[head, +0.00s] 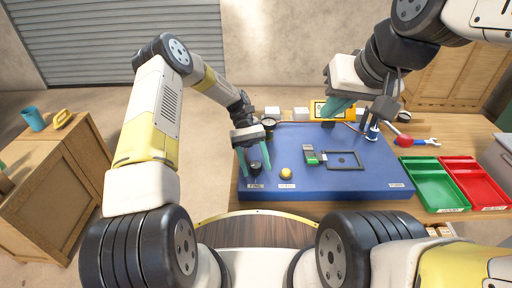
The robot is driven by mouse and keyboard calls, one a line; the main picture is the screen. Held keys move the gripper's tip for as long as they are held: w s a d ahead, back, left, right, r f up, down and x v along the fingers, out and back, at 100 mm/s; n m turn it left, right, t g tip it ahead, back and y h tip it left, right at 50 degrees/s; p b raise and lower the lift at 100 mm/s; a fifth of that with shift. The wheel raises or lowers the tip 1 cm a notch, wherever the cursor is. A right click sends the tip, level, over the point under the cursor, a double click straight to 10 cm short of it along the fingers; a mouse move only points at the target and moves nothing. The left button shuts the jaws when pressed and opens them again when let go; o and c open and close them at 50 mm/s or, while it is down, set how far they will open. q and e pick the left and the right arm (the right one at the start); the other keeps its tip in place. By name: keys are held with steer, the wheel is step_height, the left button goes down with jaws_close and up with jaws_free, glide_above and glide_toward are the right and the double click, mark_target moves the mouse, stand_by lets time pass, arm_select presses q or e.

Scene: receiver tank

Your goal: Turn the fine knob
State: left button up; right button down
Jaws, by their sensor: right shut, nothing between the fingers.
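The black fine knob (255,168) stands at the front left of the blue panel (335,190), above a small label that seems to read FINE. My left gripper (254,165) points down over it, with one teal finger on each side of the knob. The fingers look spread, with gaps beside the knob; I cannot see clear contact. My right gripper (332,110) is shut and empty above the back of the panel, its teal fingers pointing left and down.
A yellow knob (286,173) sits right of the fine knob. A green-and-grey block (311,154) and a dark square frame (344,160) lie mid-panel. A green tray (436,187) and a red tray (476,183) stand at right.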

arm_select(q)
steer(key=shift+w, duration=0.1)
steer(key=v, duration=0.6)
steer(key=shift+w+a+r, duration=0.1)
steer(key=shift+w+r, duration=0.05)
steer(key=shift+w, duration=0.2)
steer(key=shift+w+a+r, duration=0.15)
steer(key=shift+w+r, duration=0.05)
steer(key=shift+w, duration=0.15)
steer(key=shift+r, duration=0.1)
steer(key=s+a+r+m+t+y, duration=0.1)
steer(key=s+a+r+t, duration=0.15)
steer(key=r, duration=0.35)
steer(key=s+a+r+t, duration=0.1)
steer(key=r+t, duration=0.3)
steer(key=r, duration=0.2)
steer(key=s+a+r+m+t+y, duration=0.1)
steer(key=s+r+t, duration=0.15)
steer(key=r, duration=0.45)
steer(key=s+a+r+t, duration=0.3)
steer(key=s+t, duration=0.2)
steer(key=s, duration=0.1)
steer(key=s+a+r+m+t, duration=0.1)
steer(key=s+a+r+t, duration=0.2)
steer(key=s, duration=0.4)
steer(key=shift+s+a+m+t, duration=0.35)
steer(key=shift+a+t, duration=0.15)
steer(key=shift+t, duration=0.5)
